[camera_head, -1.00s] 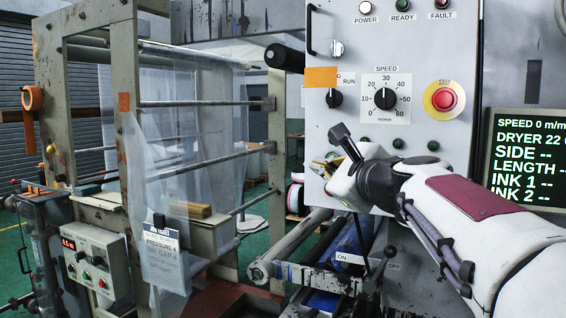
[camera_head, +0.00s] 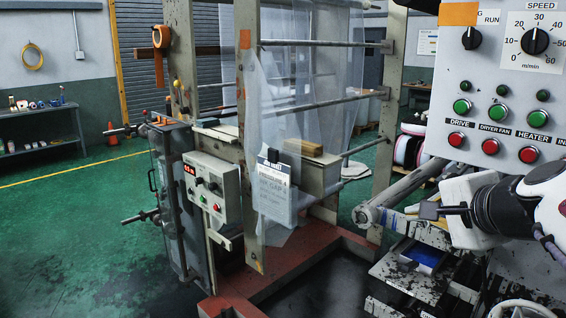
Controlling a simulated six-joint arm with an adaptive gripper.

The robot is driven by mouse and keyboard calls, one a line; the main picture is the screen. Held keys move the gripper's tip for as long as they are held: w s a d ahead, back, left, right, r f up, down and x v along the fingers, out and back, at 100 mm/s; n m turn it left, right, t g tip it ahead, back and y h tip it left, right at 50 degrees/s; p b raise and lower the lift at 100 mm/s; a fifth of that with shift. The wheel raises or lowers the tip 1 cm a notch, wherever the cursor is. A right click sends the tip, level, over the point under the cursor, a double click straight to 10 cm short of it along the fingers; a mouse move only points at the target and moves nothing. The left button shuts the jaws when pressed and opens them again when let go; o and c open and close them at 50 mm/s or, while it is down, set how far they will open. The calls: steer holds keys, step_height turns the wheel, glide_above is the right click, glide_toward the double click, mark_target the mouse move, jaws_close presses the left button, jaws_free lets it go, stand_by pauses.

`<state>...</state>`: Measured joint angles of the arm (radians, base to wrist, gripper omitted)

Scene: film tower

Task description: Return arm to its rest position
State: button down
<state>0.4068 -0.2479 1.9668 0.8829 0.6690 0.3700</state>
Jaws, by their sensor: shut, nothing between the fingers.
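My white arm enters from the right edge. My gripper (camera_head: 430,210) is shut and empty, its dark fingers pointing left. The gripper looks clear of the panel, but the exact gap cannot be judged.
The film tower frame (camera_head: 243,160) with clear film (camera_head: 300,95) stands left of my gripper. A clipboard (camera_head: 274,195) and a small control box (camera_head: 211,187) are on its front. Green floor (camera_head: 80,230) is open at left.

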steer(key=s+a+f+n+g+h, duration=0.1)
steer(key=s+a+f+n+g, duration=0.2)
steer(key=s+f+n, duration=0.4)
steer(key=s+a+f+n+g+h, duration=0.1)
steer(key=s+a+f+n+g, duration=0.2)
steer(key=s, duration=1.6)
steer(key=shift+a+f+n, duration=0.45)
steer(key=shift+f+n, duration=1.85)
steer(key=shift+f, duration=2.1)
